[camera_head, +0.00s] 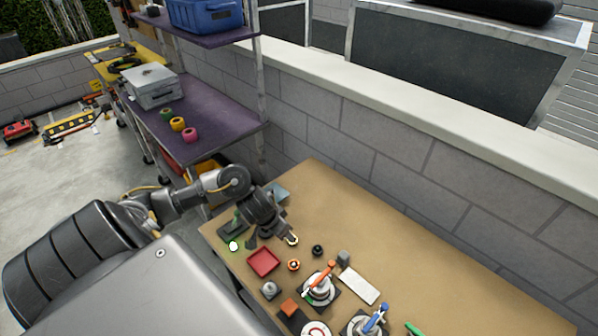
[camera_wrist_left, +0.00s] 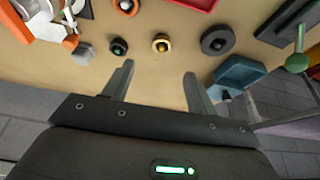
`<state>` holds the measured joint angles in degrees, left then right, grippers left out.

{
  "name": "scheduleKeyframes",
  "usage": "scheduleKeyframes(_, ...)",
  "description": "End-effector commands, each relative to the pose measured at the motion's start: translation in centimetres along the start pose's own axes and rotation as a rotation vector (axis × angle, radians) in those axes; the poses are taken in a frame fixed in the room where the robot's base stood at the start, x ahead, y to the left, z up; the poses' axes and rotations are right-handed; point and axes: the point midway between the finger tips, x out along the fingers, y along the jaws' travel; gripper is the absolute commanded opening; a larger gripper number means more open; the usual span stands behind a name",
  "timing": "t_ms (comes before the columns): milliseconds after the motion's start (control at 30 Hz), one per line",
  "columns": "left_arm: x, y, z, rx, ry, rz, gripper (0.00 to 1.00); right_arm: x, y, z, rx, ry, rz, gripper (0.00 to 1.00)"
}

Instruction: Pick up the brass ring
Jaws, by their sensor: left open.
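The brass ring (camera_head: 292,240) lies on the tan workbench (camera_head: 420,265), partly hidden by my gripper in the head view. In the left wrist view the brass ring (camera_wrist_left: 154,43) shows as a small gold ring with a dark centre. My left gripper (camera_head: 272,241) is open and empty above the bench. In the left wrist view its two fingertips (camera_wrist_left: 159,69) point towards the ring, which appears just beyond the gap between them. I see no contact with the ring. My right gripper is in neither view.
A black ring (camera_head: 317,250) and an orange ring (camera_head: 294,265) lie near the brass ring. A red tray (camera_head: 263,262) is beside them. A blue tray (camera_wrist_left: 238,75) and a dark disc (camera_wrist_left: 217,49) lie on the other side. The bench's right part is clear.

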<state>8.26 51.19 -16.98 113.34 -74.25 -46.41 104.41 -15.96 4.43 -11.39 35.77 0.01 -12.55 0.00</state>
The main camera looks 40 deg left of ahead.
Motion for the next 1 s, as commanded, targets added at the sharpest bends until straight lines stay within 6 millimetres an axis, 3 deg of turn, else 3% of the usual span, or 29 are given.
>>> scheduleKeyframes(200, 2.2, -0.6, 0.8, -0.017, -0.002, -0.006, 0.57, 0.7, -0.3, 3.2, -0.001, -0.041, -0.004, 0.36)
scheduleKeyframes(300, 3.7, -0.7, 0.8, -0.019, -0.002, -0.006, 0.57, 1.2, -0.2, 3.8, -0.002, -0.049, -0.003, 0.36)
scheduleKeyframes(700, 6.0, -0.5, 0.4, -0.012, -0.001, -0.004, 0.57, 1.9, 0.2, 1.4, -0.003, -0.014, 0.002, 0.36)
scheduleKeyframes(1000, 10.2, -0.5, 0.1, -0.012, -0.001, -0.005, 0.57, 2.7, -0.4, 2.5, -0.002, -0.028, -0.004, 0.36)
